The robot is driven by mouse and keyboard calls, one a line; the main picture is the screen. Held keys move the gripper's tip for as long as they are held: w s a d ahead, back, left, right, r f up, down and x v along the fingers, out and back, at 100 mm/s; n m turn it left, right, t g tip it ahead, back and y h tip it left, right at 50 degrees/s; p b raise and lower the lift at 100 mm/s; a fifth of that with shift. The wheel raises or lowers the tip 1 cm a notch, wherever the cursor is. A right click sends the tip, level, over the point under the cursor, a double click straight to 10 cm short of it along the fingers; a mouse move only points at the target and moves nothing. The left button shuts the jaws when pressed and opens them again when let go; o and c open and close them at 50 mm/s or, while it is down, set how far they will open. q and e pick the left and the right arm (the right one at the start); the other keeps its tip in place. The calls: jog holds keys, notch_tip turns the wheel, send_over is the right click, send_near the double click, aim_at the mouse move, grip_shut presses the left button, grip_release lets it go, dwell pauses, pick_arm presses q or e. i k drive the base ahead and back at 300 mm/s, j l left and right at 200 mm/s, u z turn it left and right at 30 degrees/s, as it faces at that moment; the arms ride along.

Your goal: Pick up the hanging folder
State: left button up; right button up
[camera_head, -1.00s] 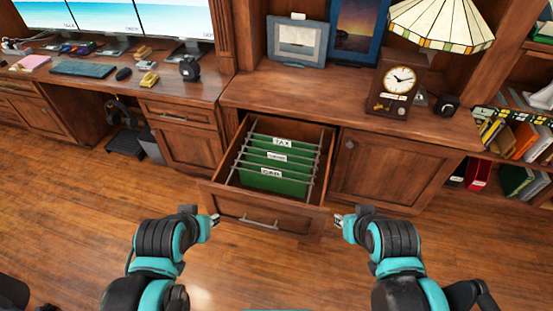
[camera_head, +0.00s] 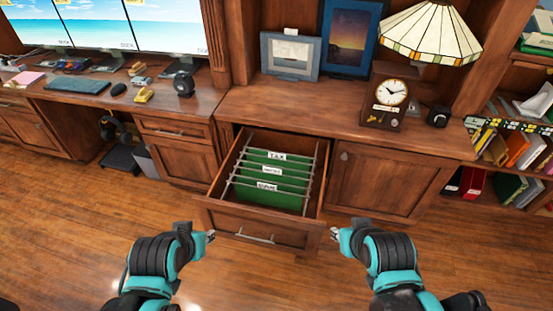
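Several green hanging folders (camera_head: 272,179) hang in rows on metal rails inside an open wooden drawer (camera_head: 211,213). White labels stand on them; the rear one reads TAX, and the others are too small to read surely. My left gripper (camera_head: 212,236) is in front of the drawer's left front corner, apart from it. My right gripper (camera_head: 334,233) is near the drawer's right front corner, also not on any folder. Both look empty, but their fingers are too small to tell whether they are open.
A wooden clock (camera_head: 386,102), a lamp (camera_head: 430,35) and picture frames (camera_head: 289,55) stand on the counter above the drawer. A closed cabinet door (camera_head: 385,183) is right of the drawer. A desk with a keyboard (camera_head: 77,86) is at left. The floor in front is clear.

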aim_at(274, 177)
jog(key=i+j+u, duration=0.55)
jog(key=i, duration=0.2)
